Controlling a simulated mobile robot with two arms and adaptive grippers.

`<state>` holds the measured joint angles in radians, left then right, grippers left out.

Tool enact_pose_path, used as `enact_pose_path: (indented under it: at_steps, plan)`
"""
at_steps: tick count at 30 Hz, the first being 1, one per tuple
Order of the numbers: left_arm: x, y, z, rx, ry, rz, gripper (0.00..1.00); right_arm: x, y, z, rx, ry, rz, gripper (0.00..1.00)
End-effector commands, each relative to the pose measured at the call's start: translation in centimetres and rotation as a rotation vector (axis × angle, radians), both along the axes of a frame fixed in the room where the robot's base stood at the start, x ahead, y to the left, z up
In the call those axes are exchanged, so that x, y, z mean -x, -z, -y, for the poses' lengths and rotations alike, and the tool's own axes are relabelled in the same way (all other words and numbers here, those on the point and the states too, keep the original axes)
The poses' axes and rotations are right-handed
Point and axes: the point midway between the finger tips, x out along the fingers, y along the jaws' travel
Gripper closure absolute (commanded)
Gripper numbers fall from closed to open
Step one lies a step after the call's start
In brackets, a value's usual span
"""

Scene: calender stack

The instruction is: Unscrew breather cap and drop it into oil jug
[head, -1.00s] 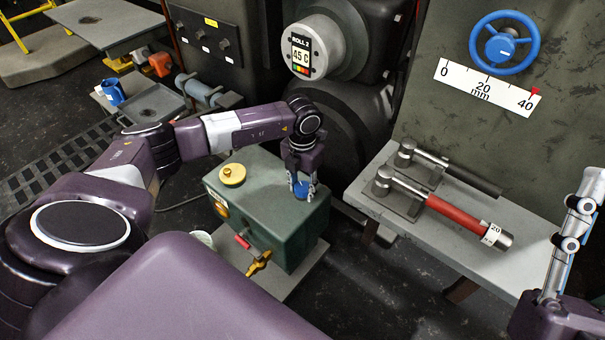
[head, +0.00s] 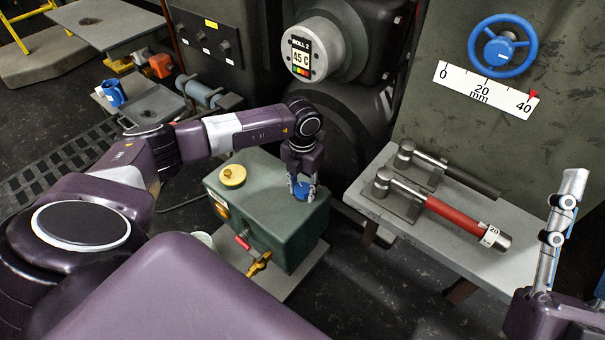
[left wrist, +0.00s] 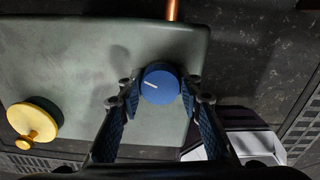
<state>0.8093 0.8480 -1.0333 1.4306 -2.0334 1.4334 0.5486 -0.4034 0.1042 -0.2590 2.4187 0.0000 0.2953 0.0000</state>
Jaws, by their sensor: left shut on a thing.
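The blue breather cap (head: 301,191), with a white mark on its top, sits at the right end of the green tank (head: 285,215). My left gripper (head: 302,192) points down over the tank and is shut on the cap. The left wrist view shows the cap (left wrist: 160,84) between the two fingertips (left wrist: 159,92), above the tank top (left wrist: 75,75). I cannot tell whether the cap is still seated. A pale round rim (head: 204,238), perhaps the oil jug, shows left of the tank, mostly hidden. My right gripper (head: 568,185) is at the right edge, away from the tank; its opening is unclear.
A yellow cap (head: 233,175) stands on the tank's left end. A yellow-handled valve (head: 259,264) sticks out at its front. Right of it, a grey bench (head: 480,262) holds two wrenches, one red-handled (head: 452,212). A blue jug-like container (head: 114,92) stands far left.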

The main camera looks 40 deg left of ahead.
Motion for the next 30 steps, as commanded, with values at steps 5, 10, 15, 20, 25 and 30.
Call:
enact_pose_path:
  at_steps: [5,10,15,20,25,30]
  plan:
    - [0.1,0.1,0.2,0.002,-0.021,-0.004,0.92,-0.6,0.7,0.0,0.013,0.005,-0.04,0.6]
    - [0.1,0.1,0.2,0.003,-0.041,-0.004,0.92,-1.1,1.4,-0.1,0.023,0.006,-0.08,0.6]
    - [0.1,0.1,0.2,0.003,-0.063,-0.004,0.92,-1.6,2.2,-0.1,0.034,0.008,-0.122,0.6]
    - [0.1,0.1,0.2,0.003,-0.082,-0.003,0.92,-2.1,2.8,-0.2,0.045,0.009,-0.156,0.6]
    - [0.1,0.1,0.2,0.004,-0.103,-0.003,0.92,-2.5,3.4,-0.2,0.056,0.012,-0.19,0.6]
    - [0.1,0.1,0.2,0.004,-0.122,-0.003,0.92,-3.0,4.0,-0.2,0.066,0.014,-0.224,0.6]
